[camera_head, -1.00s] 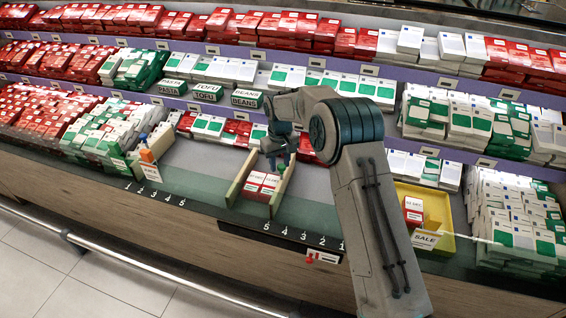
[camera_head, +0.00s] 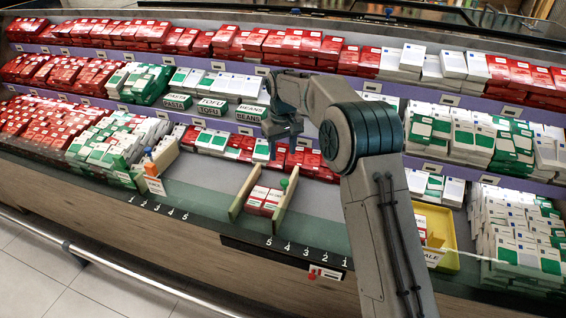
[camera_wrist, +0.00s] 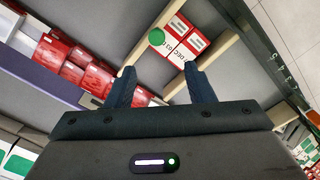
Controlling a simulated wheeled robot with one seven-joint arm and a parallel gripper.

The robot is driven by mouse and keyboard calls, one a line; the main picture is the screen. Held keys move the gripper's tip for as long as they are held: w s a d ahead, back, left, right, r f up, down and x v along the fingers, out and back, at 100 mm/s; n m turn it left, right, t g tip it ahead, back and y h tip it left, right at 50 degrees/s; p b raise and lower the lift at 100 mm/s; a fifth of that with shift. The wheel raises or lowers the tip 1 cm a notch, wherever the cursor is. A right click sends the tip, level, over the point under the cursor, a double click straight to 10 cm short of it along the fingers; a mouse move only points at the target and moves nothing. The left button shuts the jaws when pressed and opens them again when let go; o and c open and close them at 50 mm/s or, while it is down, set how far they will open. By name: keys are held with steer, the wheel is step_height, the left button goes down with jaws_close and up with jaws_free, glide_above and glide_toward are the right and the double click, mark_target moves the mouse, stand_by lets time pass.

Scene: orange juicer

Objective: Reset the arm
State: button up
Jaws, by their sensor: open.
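My gripper (camera_head: 282,152) is raised above the back of the shelf's lower deck in the head view, in front of the rows of boxes. In the wrist view my gripper (camera_wrist: 160,84) shows two dark fingers spread apart with nothing held between them. A small group of red and white boxes (camera_head: 265,198) stands between two wooden dividers, below and in front of my gripper. The same boxes show in the wrist view (camera_wrist: 180,48), beyond the fingertips.
A yellow tray (camera_head: 446,240) with a SALE label lies right of my arm. An orange-topped item (camera_head: 149,163) stands at the left divider. Stacked boxes line the tiers behind. The deck between the left divider and the wooden dividers is clear.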

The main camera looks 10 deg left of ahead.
steer(key=shift+r, duration=1.05)
steer(key=s+d+r+m+t+p, duration=0.1)
steer(key=s+d+r+m+p, duration=0.25)
steer(key=s+d+r, duration=1.15)
steer(key=s+d+f+m+t+p, duration=0.1)
steer(key=s+d+m+p, duration=0.1)
steer(key=s+d, duration=0.4)
steer(key=s+d+m+p, duration=0.2)
steer(key=s+d, duration=0.3)
steer(key=s, duration=0.8)
steer(key=shift+s+d+f+t, duration=0.3)
steer(key=shift+d+f+t, duration=0.05)
steer(key=shift+t, duration=0.05)
